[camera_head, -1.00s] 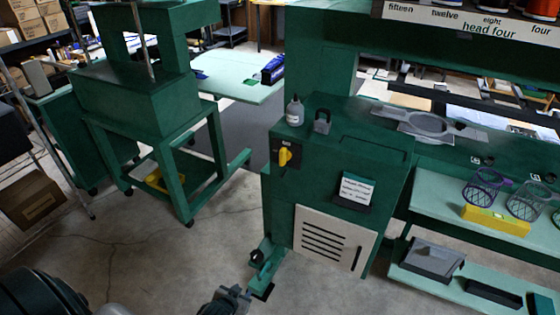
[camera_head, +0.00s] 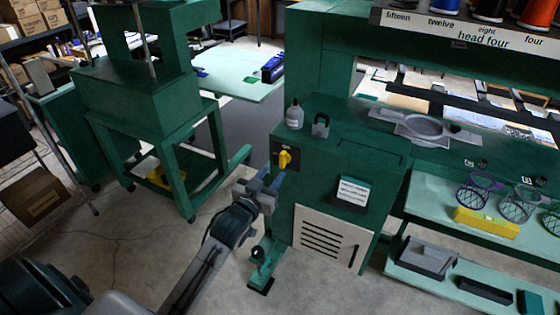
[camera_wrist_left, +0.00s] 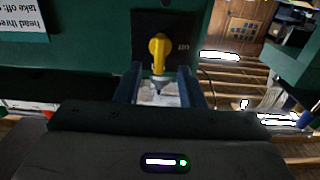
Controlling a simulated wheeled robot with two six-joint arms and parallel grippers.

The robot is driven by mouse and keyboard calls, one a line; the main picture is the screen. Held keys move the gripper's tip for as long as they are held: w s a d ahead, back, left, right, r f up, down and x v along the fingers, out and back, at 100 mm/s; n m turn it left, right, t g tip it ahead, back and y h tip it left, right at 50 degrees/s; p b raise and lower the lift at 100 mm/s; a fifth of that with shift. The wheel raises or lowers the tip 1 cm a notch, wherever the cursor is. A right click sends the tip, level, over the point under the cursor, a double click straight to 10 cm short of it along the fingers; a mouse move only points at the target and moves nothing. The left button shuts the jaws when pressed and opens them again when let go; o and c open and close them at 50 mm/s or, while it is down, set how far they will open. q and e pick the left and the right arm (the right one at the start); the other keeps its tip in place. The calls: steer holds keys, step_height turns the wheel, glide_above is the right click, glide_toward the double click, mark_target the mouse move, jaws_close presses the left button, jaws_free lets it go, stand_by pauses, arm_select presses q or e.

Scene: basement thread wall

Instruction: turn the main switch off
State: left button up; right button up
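The main switch is a yellow rotary handle (camera_head: 285,159) on a black plate, on the front upper left of the green machine cabinet (camera_head: 330,190). In the left wrist view the yellow handle (camera_wrist_left: 158,52) stands upright on its black plate, with a marking beside it that looks like "on" upside down. My left gripper (camera_head: 270,177) is just below and left of the handle in the head view. In the wrist view its two fingers (camera_wrist_left: 160,88) are apart, with the handle beyond and between them, and nothing held. My right gripper is not in view.
A white bottle (camera_head: 294,115) and a grey padlock (camera_head: 321,126) stand on the cabinet top. A white notice (camera_head: 353,191) is on the front, right of the switch. A green stand (camera_head: 160,150) is to the left; the floor between is clear.

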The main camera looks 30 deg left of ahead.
mark_target(281, 163)
arm_select(q)
steer(key=w+p, duration=0.1)
steer(key=w, duration=0.5)
steer(key=c, duration=0.6)
